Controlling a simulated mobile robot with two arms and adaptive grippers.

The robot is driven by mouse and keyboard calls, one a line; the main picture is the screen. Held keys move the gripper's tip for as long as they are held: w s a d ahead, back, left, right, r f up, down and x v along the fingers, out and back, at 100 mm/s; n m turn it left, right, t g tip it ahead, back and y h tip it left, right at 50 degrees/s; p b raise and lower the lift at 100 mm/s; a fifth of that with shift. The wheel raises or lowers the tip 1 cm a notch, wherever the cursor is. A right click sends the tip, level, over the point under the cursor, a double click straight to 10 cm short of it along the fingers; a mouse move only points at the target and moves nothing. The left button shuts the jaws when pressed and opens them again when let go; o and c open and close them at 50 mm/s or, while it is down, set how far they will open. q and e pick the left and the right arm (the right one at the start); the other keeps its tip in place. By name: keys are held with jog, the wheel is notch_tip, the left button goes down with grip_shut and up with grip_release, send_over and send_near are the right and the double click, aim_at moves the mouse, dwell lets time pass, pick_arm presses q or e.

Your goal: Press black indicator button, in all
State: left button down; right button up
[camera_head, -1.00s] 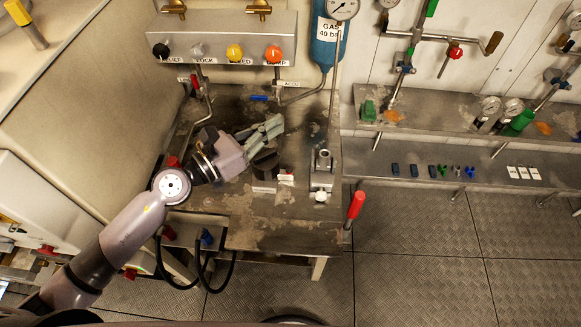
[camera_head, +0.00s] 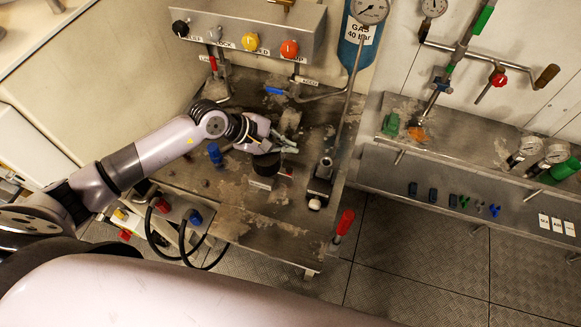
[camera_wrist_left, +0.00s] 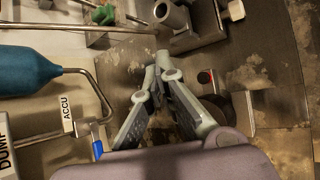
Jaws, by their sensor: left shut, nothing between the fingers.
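My left gripper (camera_head: 290,145) is over the metal bench, its fingers pointing right and shut with nothing between them. The wrist view shows the fingertips (camera_wrist_left: 164,74) together. A black round knob (camera_head: 266,164) stands on the bench just below the gripper in the head view; in the wrist view it is partly hidden behind a finger. A small plate with a dark and red spot (camera_wrist_left: 204,78) lies beside the fingers in the wrist view. I cannot tell which black part is the indicator button. Contact with the fingers cannot be told. My right gripper is out of view.
A control panel (camera_head: 230,32) with black, grey, yellow and orange knobs stands behind the bench (camera_head: 200,182). A metal fitting (camera_head: 322,180) and a red-handled lever (camera_head: 344,222) are to the right. A blue gas cylinder (camera_head: 356,50) stands at the back.

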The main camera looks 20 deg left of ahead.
aim_at(289, 172)
pick_arm(q)
jog(key=f+b, duration=0.1)
jog(key=f, duration=0.1)
jog(key=f+b, duration=0.1)
jog(key=f, duration=0.1)
jog(key=shift+w+d+f, duration=0.1)
jog(key=shift+w+d, duration=0.05)
jog(key=shift+d, duration=0.25)
notch_tip(289, 172, down, 4)
jog(key=b, duration=0.3)
jog(key=shift+f+b, duration=0.2)
jog(key=shift+b, duration=0.15)
jog(key=shift+f, duration=0.15)
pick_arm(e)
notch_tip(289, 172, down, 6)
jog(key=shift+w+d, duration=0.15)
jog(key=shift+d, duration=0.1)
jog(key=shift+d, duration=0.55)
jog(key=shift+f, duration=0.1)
